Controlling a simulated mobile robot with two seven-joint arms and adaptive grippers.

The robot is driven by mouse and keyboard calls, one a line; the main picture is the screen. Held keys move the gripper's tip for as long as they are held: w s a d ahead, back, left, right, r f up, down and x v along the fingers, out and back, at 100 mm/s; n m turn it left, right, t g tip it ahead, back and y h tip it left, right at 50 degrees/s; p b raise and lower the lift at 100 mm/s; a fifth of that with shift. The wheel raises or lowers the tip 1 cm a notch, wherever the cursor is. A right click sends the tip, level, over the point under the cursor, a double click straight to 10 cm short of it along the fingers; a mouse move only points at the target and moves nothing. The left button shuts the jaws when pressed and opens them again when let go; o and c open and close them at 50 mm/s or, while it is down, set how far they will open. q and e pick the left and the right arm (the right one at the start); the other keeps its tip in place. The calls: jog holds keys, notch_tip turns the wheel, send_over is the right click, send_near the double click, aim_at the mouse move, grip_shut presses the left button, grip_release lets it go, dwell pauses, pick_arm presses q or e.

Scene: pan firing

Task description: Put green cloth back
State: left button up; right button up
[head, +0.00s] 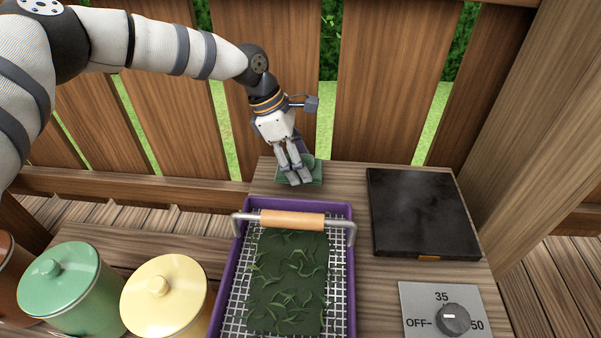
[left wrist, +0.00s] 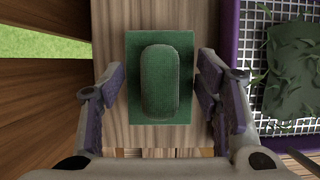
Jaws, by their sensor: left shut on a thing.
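The green cloth (head: 315,167) lies at the back of the wooden counter, behind the purple tray, partly hidden by my gripper. In the left wrist view the cloth (left wrist: 160,85) is a flat green rectangle with a raised, rounded ridge along its middle. My left gripper (head: 295,180) reaches down to the cloth from behind, its two fingers on either side of the ridge. It is shut on the cloth. My right gripper is not in view.
A purple tray (head: 349,290) with wire mesh, dark leafy pieces and a wooden handle (head: 292,219) stands in front of the cloth. A black plate (head: 420,215) and a dial panel (head: 417,300) are at right. Green (head: 65,290) and yellow (head: 165,300) lidded pots stand at left.

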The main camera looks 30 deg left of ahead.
pick_arm(q)
jog(key=f, duration=0.3)
jog(key=shift+w+a+f, duration=0.15)
jog(key=shift+w+f, duration=0.1)
jog(key=shift+r, duration=0.1)
jog(key=shift+f+b, duration=0.2)
jog(key=shift+b, duration=0.2)
jog(key=o, duration=1.4)
jog(key=shift+c, duration=0.2)
